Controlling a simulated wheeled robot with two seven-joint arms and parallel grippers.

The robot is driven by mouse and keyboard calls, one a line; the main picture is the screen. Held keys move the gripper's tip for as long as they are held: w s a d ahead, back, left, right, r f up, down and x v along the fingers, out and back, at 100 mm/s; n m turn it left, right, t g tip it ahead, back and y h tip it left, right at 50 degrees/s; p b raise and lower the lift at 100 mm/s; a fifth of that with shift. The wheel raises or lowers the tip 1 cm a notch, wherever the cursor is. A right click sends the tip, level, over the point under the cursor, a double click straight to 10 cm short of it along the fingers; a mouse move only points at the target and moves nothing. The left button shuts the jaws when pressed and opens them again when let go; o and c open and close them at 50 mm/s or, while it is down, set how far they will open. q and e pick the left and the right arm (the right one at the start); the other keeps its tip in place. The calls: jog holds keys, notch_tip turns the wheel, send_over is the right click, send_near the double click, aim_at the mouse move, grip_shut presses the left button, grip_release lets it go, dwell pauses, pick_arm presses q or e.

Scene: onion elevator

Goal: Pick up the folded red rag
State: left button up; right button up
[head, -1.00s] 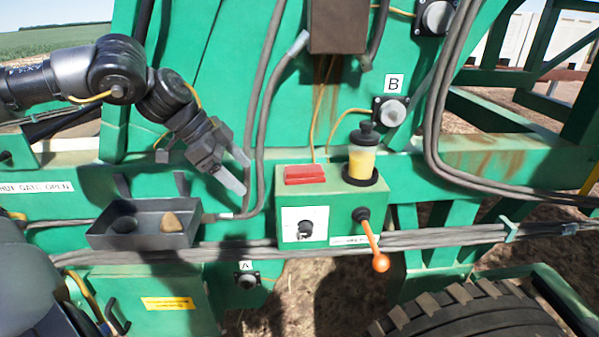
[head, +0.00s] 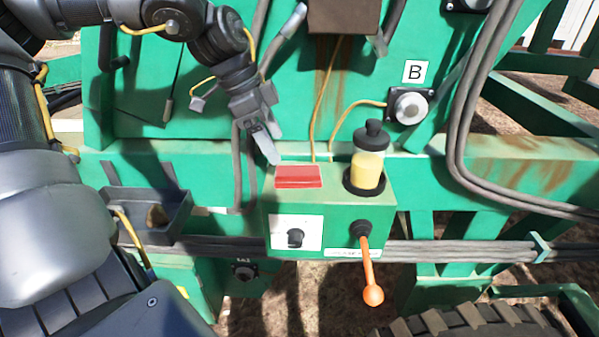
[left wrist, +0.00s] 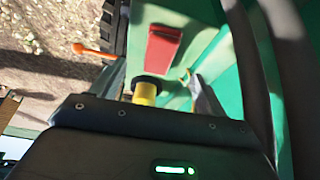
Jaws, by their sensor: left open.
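The folded red rag (head: 298,176) lies flat on top of the green control box (head: 330,205), at its left back part. It also shows in the left wrist view (left wrist: 162,46), apart from the visible fingertip. My left gripper (head: 266,142) is open and empty, just above and to the left of the rag. One grey finger points down toward the rag's back left corner; the other finger is partly hidden. My right gripper is not in view.
A yellow bottle with a black cap (head: 369,158) stands in a black holder right of the rag. An orange-tipped lever (head: 368,265) sticks out of the box front. A dark tray (head: 180,215) is at left. Cables (head: 465,130) hang at right.

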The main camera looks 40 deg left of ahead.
aim_at(291, 170)
pick_arm(q)
jog(key=shift+w+d+f, duration=0.1)
jog(key=shift+w+f, duration=0.2)
jog(key=shift+f, duration=0.3)
jog(key=shift+w+d+f, duration=0.1)
jog(key=shift+w+f, duration=0.2)
jog(key=shift+f, duration=0.25)
jog(key=shift+s+d+p, duration=0.1)
jog(key=shift+d+p, duration=0.1)
jog(key=shift+p, duration=0.15)
jog(key=p+x, duration=0.2)
jog(key=x, duration=0.2)
jog(key=shift+f, duration=0.1)
jog(key=shift+d+f, duration=0.15)
jog(key=shift+f, duration=0.2)
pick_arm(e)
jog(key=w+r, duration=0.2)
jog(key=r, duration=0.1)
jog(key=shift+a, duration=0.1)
